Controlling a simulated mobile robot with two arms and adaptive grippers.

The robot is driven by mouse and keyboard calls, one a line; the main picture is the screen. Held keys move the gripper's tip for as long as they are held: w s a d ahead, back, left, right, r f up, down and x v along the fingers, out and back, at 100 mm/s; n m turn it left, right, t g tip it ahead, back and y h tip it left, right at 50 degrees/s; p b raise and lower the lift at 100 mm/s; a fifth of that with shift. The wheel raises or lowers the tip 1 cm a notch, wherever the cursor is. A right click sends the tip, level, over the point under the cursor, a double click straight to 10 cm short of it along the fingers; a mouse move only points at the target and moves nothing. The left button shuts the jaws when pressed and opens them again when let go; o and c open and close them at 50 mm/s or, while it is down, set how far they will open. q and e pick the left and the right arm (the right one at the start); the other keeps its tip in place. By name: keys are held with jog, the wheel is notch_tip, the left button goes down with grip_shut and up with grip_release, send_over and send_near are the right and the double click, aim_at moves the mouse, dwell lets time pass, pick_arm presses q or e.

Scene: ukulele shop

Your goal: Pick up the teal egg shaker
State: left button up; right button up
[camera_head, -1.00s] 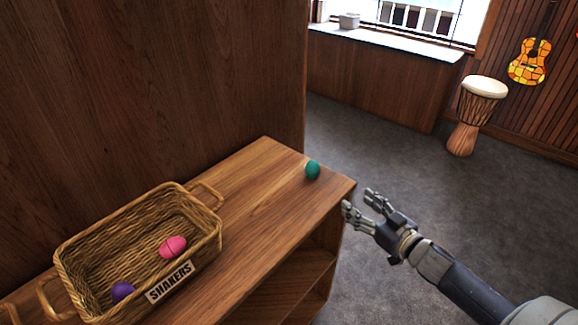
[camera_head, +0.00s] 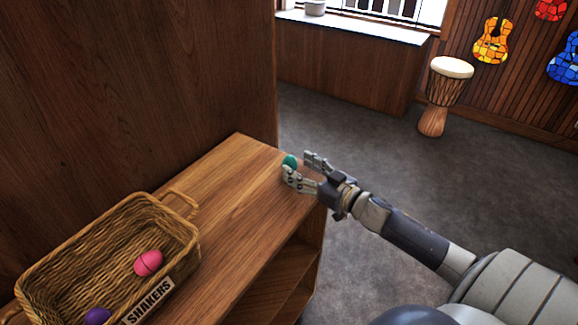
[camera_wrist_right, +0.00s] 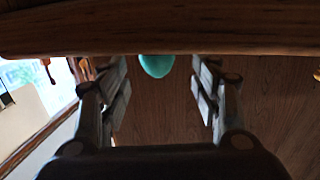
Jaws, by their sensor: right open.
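The teal egg shaker (camera_head: 289,161) stands near the right end of the wooden shelf top (camera_head: 225,180). My right gripper (camera_head: 300,170) is open at the shelf's right end, with its fingers reaching to the egg and partly covering it in the head view. In the right wrist view the egg (camera_wrist_right: 157,66) shows between and beyond the two spread fingers (camera_wrist_right: 160,90), a little left of the middle between them; part of it is cut off by a wooden edge. I cannot tell whether a finger touches it. My left gripper is not in view.
A wicker basket (camera_head: 183,233) labelled SHAKERS holds a pink egg (camera_head: 148,263) and a purple egg (camera_head: 97,316) at the left. A tall wooden panel (camera_head: 130,80) rises behind the shelf. A drum (camera_head: 445,90) stands on open floor to the right.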

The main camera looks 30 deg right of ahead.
aim_at(295, 166)
jog(key=shift+f+x, duration=0.2)
jog(key=shift+x, duration=1.05)
jog(key=shift+f+x, duration=0.15)
jog(key=shift+x, duration=1.15)
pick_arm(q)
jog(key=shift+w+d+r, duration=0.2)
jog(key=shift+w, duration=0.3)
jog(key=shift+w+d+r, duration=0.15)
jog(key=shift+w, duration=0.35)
pick_arm(e)
jog(key=shift+d, duration=0.15)
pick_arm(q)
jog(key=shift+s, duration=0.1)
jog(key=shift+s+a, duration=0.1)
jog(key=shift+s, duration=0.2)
pick_arm(e)
jog(key=c, duration=1.1)
